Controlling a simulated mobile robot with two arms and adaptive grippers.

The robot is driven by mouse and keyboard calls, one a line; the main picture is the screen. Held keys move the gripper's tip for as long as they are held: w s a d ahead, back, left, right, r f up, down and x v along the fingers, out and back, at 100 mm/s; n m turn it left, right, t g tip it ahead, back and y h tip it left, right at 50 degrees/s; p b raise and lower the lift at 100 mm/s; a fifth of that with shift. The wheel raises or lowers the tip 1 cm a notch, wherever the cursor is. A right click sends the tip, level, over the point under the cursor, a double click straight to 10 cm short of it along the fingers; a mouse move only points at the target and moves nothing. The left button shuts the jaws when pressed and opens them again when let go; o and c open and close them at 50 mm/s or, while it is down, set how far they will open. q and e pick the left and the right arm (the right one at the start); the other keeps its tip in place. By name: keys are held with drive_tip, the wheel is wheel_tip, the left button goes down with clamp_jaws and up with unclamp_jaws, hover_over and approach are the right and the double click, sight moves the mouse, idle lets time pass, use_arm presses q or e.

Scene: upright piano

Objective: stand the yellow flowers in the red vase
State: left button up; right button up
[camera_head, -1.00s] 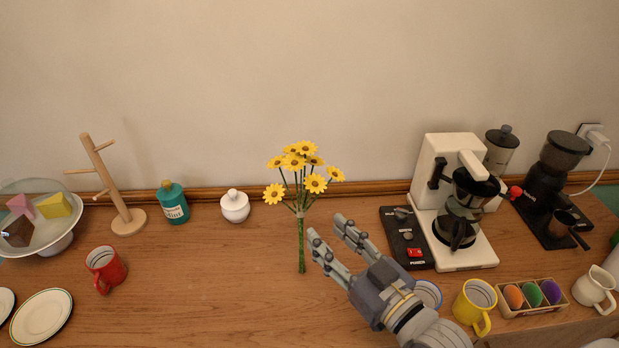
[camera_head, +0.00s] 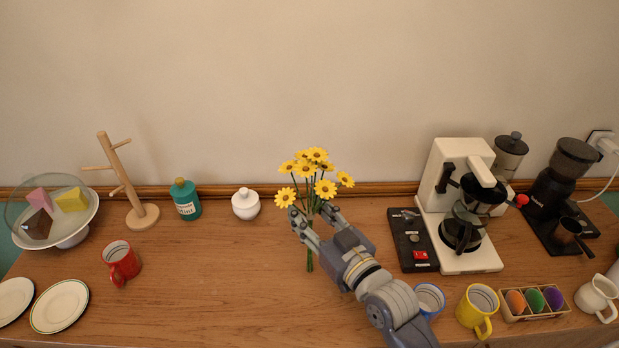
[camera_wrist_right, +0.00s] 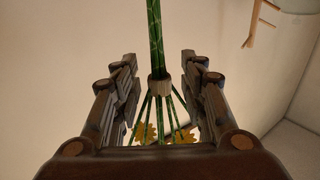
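The yellow flowers (camera_head: 311,167) are a tied bunch with green stems pointing down, in the middle of the wooden top. My right gripper (camera_head: 311,211) has a finger on each side of the stems, just below the blooms. In the right wrist view, the stems (camera_wrist_right: 155,40) and their tan tie (camera_wrist_right: 159,88) lie between the spread fingers, with a gap on each side. The gripper is open. No red vase shows; a red mug (camera_head: 121,263) with a handle stands at the left. My left gripper is not in view.
A white sugar pot (camera_head: 246,204), teal bottle (camera_head: 186,200) and wooden mug tree (camera_head: 142,217) stand at the back left. A coffee maker (camera_head: 472,262), black switch box (camera_head: 412,240), blue-rimmed cup (camera_head: 429,298) and yellow mug (camera_head: 478,308) are at right. The wood (camera_head: 215,285) beside the red mug is clear.

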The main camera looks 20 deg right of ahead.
clamp_jaws()
drive_tip(key=shift+r, duration=0.15)
